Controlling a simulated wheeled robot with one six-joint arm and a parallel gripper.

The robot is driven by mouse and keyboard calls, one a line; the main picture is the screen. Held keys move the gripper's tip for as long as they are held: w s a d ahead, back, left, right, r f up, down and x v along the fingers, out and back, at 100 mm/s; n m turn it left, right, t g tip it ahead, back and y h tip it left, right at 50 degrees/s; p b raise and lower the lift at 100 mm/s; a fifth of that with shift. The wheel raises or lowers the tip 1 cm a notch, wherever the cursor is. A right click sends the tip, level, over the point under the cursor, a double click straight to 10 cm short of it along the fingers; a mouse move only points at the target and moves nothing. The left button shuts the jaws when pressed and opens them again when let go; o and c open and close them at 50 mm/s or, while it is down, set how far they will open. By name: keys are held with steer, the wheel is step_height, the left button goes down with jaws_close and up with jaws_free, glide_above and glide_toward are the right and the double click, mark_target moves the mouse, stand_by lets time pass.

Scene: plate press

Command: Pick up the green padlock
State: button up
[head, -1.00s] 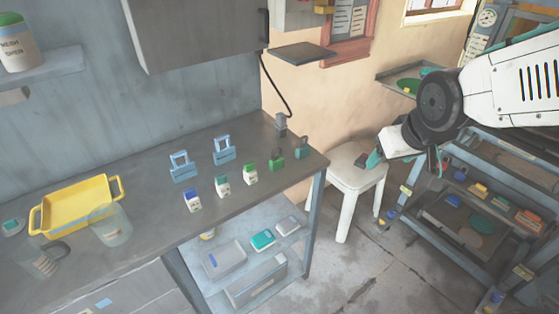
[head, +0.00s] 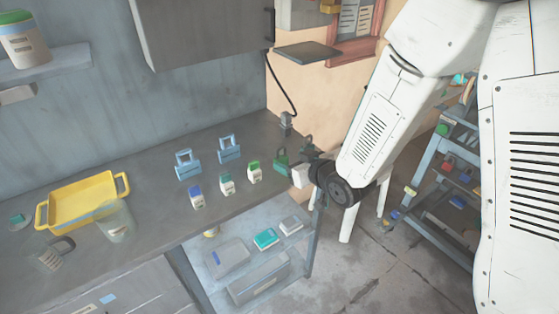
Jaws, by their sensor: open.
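The green padlock (head: 281,162) stands on the grey workbench near its right end. My gripper (head: 303,160) is at the bench's right edge, close to the right side of the green padlock. It is open, and its fingers are small and partly hidden by my wrist. I cannot tell whether they touch either padlock.
Several small bottles, including one with a green cap (head: 254,172), stand left of the padlocks. Two blue holders (head: 187,165) are behind them. A yellow tray (head: 82,203) and a clear cup (head: 116,222) are at left. A white stool (head: 346,226) stands beside the bench.

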mark_target(282, 156)
steer(key=x, duration=0.5)
steer(key=shift+w, duration=0.2)
steer(key=shift+r, duration=0.1)
steer(key=c, duration=1.1)
steer(key=shift+c, duration=0.2)
